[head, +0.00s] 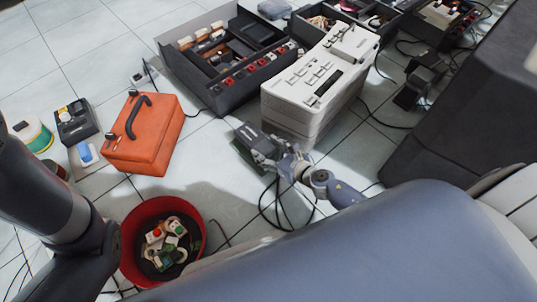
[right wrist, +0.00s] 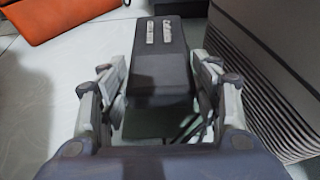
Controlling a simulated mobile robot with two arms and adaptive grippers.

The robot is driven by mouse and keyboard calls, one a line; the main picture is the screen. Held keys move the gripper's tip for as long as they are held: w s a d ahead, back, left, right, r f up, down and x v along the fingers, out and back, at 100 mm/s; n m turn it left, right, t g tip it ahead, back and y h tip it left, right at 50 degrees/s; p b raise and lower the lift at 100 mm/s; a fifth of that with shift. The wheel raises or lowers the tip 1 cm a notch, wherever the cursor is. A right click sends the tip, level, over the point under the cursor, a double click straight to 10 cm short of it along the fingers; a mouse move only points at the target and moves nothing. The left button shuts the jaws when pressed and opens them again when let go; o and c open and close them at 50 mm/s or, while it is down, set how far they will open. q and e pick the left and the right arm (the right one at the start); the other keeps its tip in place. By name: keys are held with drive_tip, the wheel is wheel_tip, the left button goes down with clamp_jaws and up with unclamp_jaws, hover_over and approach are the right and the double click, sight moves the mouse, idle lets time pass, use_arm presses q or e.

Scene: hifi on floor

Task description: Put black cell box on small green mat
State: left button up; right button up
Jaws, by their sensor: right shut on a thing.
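The black cell box (head: 255,138) is between the fingers of my right gripper (head: 272,155), in front of the white device. In the right wrist view the dark box (right wrist: 160,72) has two light metal strips on top, and the fingers close on its sides. A small green mat (right wrist: 188,127) shows partly beneath the near end of the box; the box hides most of it. I cannot tell whether the box touches the mat. My left arm comes in at the left of the head view, but its gripper is not visible.
A white device (head: 310,85) stands just beyond my right gripper. An orange case (head: 147,150) and a red bucket (head: 127,240) of small parts are to the left. A black open crate (head: 190,72) is behind. Cables lie near the gripper. Tile floor between case and gripper is clear.

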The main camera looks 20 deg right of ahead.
sight(269, 156)
drive_tip(key=shift+f+b, duration=1.6)
drive_tip(key=shift+f, duration=0.1)
drive_tip(key=shift+f, duration=0.15)
drive_tip(key=o, duration=1.3)
drive_tip(key=shift+r, duration=0.2)
drive_tip(key=p+v, duration=0.1)
drive_tip(key=v, duration=1.1)
drive_tip(key=shift+p, duration=0.4)
